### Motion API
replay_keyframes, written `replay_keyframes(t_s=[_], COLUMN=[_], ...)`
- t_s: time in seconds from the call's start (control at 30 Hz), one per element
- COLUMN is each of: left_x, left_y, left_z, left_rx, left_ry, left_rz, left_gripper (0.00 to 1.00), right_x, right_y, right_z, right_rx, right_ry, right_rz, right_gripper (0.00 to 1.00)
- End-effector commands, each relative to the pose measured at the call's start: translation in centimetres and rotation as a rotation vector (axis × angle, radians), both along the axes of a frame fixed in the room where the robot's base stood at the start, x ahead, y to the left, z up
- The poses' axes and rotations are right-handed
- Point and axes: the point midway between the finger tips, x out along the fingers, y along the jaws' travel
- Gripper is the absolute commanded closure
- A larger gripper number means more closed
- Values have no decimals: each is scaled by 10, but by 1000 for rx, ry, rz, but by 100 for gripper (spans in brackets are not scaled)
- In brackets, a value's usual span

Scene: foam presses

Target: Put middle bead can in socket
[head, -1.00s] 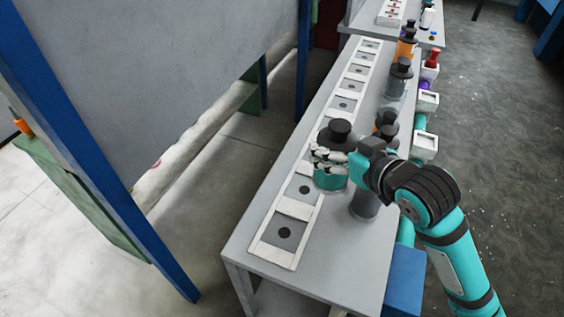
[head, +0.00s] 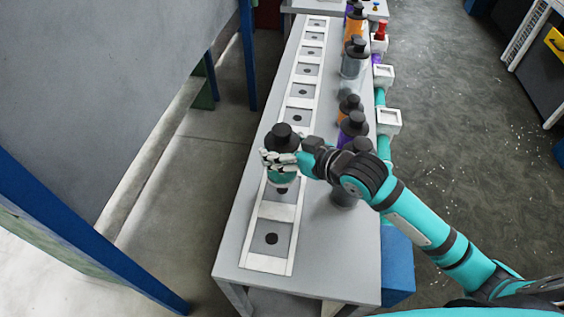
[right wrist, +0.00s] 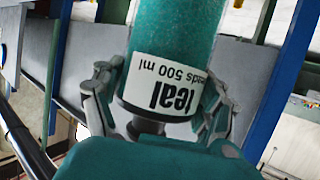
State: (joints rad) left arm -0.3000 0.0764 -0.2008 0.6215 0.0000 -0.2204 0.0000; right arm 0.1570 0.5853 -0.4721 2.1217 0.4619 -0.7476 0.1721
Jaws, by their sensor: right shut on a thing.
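My right gripper (head: 281,161) is shut around a teal bead can with a black top (head: 283,135). The can is upright over the white-framed socket strip (head: 267,264), at the second socket from the near end. That socket's dark centre (head: 283,189) shows just below the can. The can hides part of the socket, so I cannot tell whether its base touches. In the right wrist view, the fingers (right wrist: 158,108) close on both sides of the can (right wrist: 173,38), and its white label reads inverted. My left gripper is out of view.
The strip runs along the left of the grey table (head: 238,250); its nearest socket (head: 271,239) is empty. Several other cans stand along the right, including an orange one (head: 354,47) and a grey one (head: 352,66). A blue box (head: 398,265) is beside the table.

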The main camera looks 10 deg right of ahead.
Motion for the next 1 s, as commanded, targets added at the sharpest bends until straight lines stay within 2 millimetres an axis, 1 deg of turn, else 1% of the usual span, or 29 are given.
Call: replay_keyframes(t_s=[0.03,0.13,0.23,0.4,0.5,0.77,0.9,0.93,1.0], left_x=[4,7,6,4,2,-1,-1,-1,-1], left_y=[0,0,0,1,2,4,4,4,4], left_z=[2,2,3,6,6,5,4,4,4], left_rx=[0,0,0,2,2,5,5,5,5], left_ry=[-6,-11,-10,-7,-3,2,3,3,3], left_rz=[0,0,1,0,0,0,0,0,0], left_gripper=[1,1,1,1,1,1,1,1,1], right_x=[0,1,0,0,0,0,0,0,0], right_y=[0,0,0,0,0,0,0,0,0], right_z=[-6,-13,-23,-49,-58,-60,-64,-64,-64], right_rx=[2,3,2,1,2,2,2,1,1], right_ry=[0,-3,-2,0,-2,-5,-3,-1,-1], right_rz=[-1,0,0,0,0,0,0,0,0], right_gripper=[83,83,83,83,83,83,83,22,12])
